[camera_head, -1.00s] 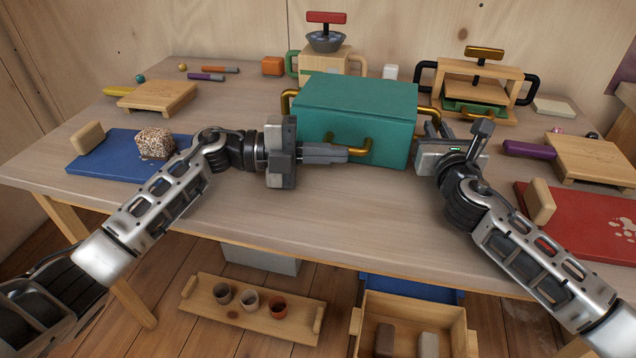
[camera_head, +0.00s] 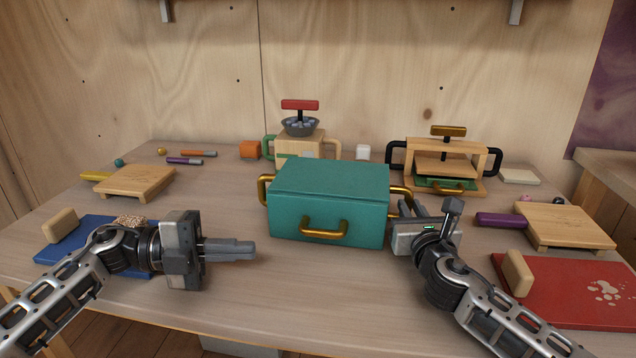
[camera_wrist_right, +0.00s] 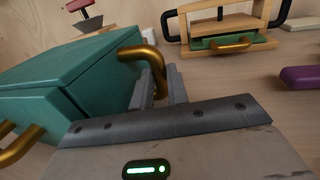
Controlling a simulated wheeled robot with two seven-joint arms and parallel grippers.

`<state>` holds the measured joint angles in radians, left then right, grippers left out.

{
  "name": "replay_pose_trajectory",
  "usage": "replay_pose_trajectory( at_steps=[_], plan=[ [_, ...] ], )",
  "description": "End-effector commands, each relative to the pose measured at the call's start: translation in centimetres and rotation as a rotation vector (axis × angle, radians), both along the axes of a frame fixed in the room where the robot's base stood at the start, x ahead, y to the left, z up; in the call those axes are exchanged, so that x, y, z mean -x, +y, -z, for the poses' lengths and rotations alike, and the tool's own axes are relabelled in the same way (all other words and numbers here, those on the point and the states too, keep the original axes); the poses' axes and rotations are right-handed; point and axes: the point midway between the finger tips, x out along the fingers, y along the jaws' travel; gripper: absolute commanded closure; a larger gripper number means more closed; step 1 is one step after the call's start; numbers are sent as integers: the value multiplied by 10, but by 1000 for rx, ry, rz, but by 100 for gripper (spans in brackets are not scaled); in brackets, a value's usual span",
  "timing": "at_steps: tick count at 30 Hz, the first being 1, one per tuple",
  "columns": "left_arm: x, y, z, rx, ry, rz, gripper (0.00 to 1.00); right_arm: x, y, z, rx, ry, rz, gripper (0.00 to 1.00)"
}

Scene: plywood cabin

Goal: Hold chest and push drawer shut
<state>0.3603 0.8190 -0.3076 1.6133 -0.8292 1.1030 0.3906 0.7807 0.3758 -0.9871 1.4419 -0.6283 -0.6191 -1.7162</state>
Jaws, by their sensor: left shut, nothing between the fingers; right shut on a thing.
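Gold side handles stick out left (camera_head: 263,190) and right (camera_head: 402,193). My right gripper (camera_head: 408,209) is at the chest's right side, shut on the right side handle; this handle (camera_wrist_right: 143,59) shows between the fingers in the right wrist view. My left gripper (camera_head: 252,251) is shut and empty, apart from the chest, to the left of and nearer than the drawer handle. In the right wrist view the chest (camera_wrist_right: 75,75) fills the left part.
A wooden press with black handles (camera_head: 440,165) stands behind right. A grinder with a red top (camera_head: 300,128) stands behind the chest. A blue mat (camera_head: 85,240) is at left, a red mat (camera_head: 580,290) at right. The front middle of the table is clear.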

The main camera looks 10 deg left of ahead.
Motion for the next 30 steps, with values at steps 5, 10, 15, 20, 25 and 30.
replay_pose_trajectory(
  at_steps=[5, 10, 15, 20, 25, 30],
  plan=[
    [0, 0, 0, 0, 0, 0, 100, 0, 0, 1, 0, 2, 1, 67],
    [0, 0, 0, 0, 0, 0, 100, 0, -1, 1, 0, 1, 1, 59],
    [0, 0, 0, 0, 0, 0, 100, 1, -1, 0, 0, 1, 2, 59],
    [0, -1, 0, 0, 0, 0, 100, 15, -4, 1, 0, 1, 0, 59],
    [0, -1, 0, 0, 0, 0, 100, 47, -10, 2, 2, 3, -1, 59],
    [0, -1, 0, 0, 0, 0, 100, 83, -17, 2, 1, 3, -1, 59]
  ],
)
